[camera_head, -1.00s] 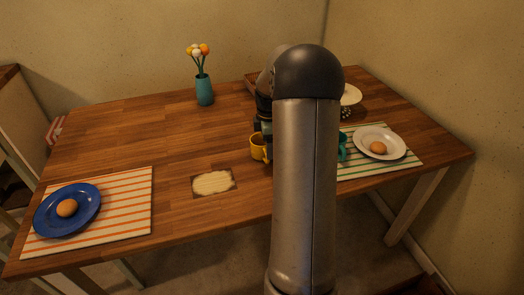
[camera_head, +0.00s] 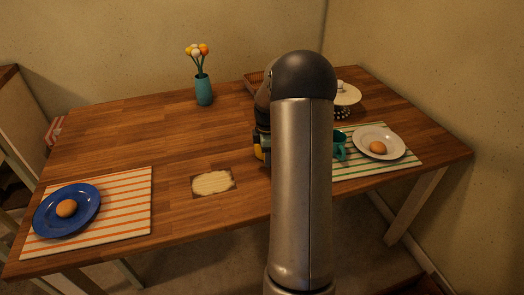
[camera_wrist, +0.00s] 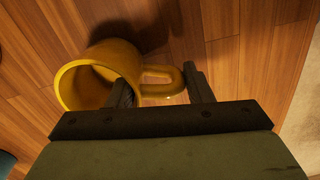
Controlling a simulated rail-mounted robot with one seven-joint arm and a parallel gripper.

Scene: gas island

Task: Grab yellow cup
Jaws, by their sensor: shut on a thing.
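The yellow cup (camera_wrist: 85,80) shows in the wrist view with its open mouth facing the lower left and its handle pointing right. My gripper (camera_wrist: 158,82) has one finger on each side of the handle and is shut on it. In the head view only a thin sliver of the yellow cup (camera_head: 258,152) shows at the left edge of my arm. My arm hides the rest of the cup and most of the gripper there. I cannot tell whether the cup touches the table.
A teal cup (camera_head: 340,146) stands right of my arm, near a white plate (camera_head: 392,137) with an egg. A vase of flowers (camera_head: 204,90) stands at the back. The left-middle tabletop is clear.

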